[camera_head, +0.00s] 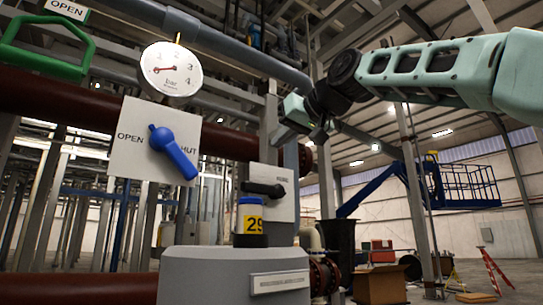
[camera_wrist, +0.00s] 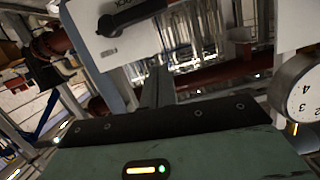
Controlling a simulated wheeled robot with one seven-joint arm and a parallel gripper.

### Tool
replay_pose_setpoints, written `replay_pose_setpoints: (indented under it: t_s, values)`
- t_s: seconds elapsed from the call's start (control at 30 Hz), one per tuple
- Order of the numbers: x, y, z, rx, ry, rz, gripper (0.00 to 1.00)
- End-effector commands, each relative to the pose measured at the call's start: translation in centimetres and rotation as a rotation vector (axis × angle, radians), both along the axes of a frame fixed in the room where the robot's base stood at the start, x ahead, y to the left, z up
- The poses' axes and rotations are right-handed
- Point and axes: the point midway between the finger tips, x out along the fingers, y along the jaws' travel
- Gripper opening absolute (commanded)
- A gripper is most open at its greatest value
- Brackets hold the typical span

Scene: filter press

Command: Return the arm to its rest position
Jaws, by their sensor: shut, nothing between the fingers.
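My arm (camera_head: 430,72) reaches in from the upper right in the head view. My gripper (camera_head: 283,134) is at its end, raised near the middle, in front of the grey post and above the black handle. Its fingers also show in the wrist view (camera_wrist: 157,88), closed together with nothing held. It appears apart from the panels and the gauge.
A pressure gauge (camera_head: 171,70) and a blue lever (camera_head: 172,152) on a white plate stand left. A black handle (camera_head: 264,189) is below my gripper.

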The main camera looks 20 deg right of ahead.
Motion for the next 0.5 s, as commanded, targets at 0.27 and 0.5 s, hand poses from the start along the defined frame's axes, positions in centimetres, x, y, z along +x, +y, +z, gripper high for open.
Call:
replay_pose_setpoints:
  t_s: [0.27,0.5]
  values:
    - [-1.1,-0.3,0.3,0.0,0.001,0.0,0.0]
    - [-0.7,0.3,-1.3,-0.005,0.029,0.011,0.0]
